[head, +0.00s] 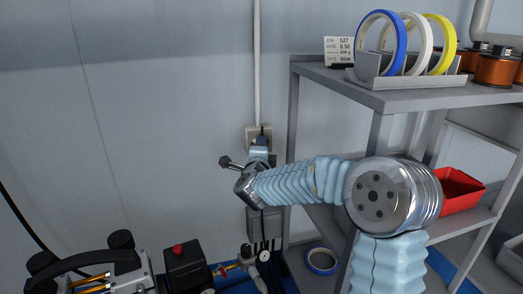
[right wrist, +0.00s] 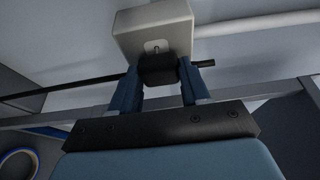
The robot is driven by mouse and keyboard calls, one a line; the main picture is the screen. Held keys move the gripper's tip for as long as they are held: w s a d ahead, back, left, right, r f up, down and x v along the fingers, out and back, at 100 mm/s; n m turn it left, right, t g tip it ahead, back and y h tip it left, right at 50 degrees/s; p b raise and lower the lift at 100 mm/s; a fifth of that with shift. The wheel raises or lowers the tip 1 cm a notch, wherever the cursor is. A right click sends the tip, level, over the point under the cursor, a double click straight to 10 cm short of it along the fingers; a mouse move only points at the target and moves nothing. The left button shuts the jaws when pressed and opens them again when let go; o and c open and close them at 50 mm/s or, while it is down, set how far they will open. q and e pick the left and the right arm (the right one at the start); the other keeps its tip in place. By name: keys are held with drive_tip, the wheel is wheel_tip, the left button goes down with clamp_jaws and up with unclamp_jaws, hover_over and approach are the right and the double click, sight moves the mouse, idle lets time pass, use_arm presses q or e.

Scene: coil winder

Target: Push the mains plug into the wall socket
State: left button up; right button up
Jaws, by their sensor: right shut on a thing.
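The wall socket (head: 251,131) is a pale box on the wall at the foot of a vertical conduit. It shows close up at the top of the right wrist view (right wrist: 150,24). The black mains plug (right wrist: 157,69) is between the two blue fingers of my right gripper (right wrist: 158,76), which is shut on it. The plug is right in front of the socket, and a short metal pin shows between them. I cannot tell how far the pin is in. In the head view the right gripper (head: 260,149) is at the socket, its fingers partly hiding it. My left gripper is not in view.
A grey shelf unit (head: 420,97) with tape rolls (head: 381,42), copper spools (head: 495,68) and a red bin (head: 459,190) stands right of the socket. A machine (head: 110,268) with black knobs is at lower left. A blue tape roll (head: 321,261) lies low down. The wall left of the socket is clear.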

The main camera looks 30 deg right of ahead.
drive_tip(key=shift+w+d, duration=0.1)
drive_tip(key=shift+w, duration=0.4)
idle(0.9)
drive_tip(key=o, duration=1)
